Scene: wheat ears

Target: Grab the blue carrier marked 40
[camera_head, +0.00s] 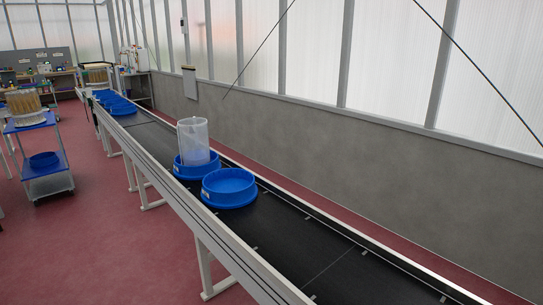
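An empty round blue carrier (230,202) sits on the black conveyor near the picture's middle. Just behind it and slightly left, close against it, is a second blue carrier (184,172) with a tall clear cylinder (194,140) standing in it. Several more blue carriers (123,111) sit in a row at the far end of the conveyor. Small pale labels show on the two nearer carriers, but they are too small to read, so I cannot tell which one is marked 40. Neither of my grippers is in view.
The long conveyor (300,250) runs from far left to lower right, with metal side rails and legs. A grey wall (400,165) stands behind it. A cart (45,185) with blue shelves is at left. The red floor (110,240) between cart and conveyor is clear.

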